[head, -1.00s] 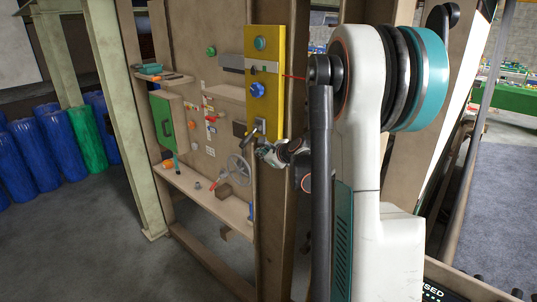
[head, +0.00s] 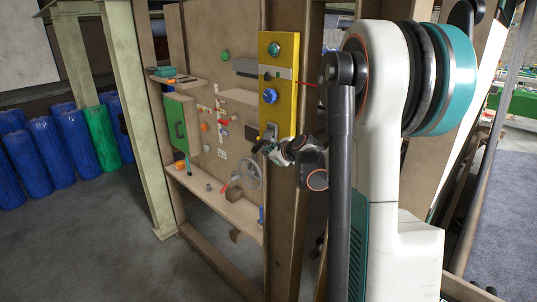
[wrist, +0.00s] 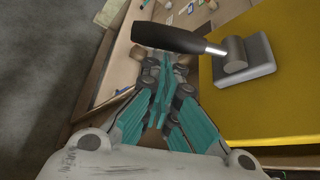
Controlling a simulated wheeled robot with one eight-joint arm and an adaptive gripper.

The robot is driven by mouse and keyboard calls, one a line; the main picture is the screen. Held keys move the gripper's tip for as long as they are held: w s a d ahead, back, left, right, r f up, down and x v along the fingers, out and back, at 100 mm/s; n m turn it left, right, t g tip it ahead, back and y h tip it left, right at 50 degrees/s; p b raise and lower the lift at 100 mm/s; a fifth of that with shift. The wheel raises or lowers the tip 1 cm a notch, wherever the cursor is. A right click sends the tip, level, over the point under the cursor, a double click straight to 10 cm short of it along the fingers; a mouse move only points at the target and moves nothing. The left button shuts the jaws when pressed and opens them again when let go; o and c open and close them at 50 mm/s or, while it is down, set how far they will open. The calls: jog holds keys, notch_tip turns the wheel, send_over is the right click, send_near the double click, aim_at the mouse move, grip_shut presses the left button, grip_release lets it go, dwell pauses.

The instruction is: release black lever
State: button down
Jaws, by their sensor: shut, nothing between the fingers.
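The black lever (wrist: 168,37) has a thick black handle on a short metal shaft, with a grey mount (wrist: 258,58) on a yellow panel (wrist: 290,100). In the wrist view the handle points left, across the space just beyond my fingertips. My gripper (wrist: 163,66) is shut and empty, its teal fingers together below the handle in the picture. Whether the fingertips touch the handle cannot be told. In the head view my gripper (head: 272,151) is at the lower end of the yellow panel (head: 286,95), close to the lever, which is small there and partly hidden.
The panel also carries a blue knob (head: 270,96) and a green button (head: 274,48). To its left are a board with a grey handwheel (head: 246,172), a green door (head: 176,124) and a shelf (head: 205,192). A brown post stands right beside the panel.

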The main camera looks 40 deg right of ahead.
aim_at(259, 148)
jog(key=shift+a+r, duration=0.1)
jog(key=shift+r, duration=0.05)
jog(key=shift+a+r+m+y, duration=0.1)
jog(key=shift+a+m+y, duration=0.05)
jog(key=shift+m+y, duration=0.25)
jog(key=r+m+y, duration=0.1)
jog(key=a+r+m+y+b, duration=0.1)
jog(key=r+m+y, duration=0.1)
jog(key=shift+s+a+g, duration=0.2)
jog(key=shift+a+g, duration=0.15)
jog(key=shift+g, duration=0.05)
notch_tip(259, 148, up, 3)
jog(key=m+y+b, duration=0.1)
jog(key=m+y, duration=0.1)
jog(key=shift+a+m+y, duration=0.15)
jog(key=shift+m+y, duration=0.15)
jog(key=shift+y, duration=0.1)
jog(key=shift+r, duration=0.15)
jog(key=shift+b, duration=0.35)
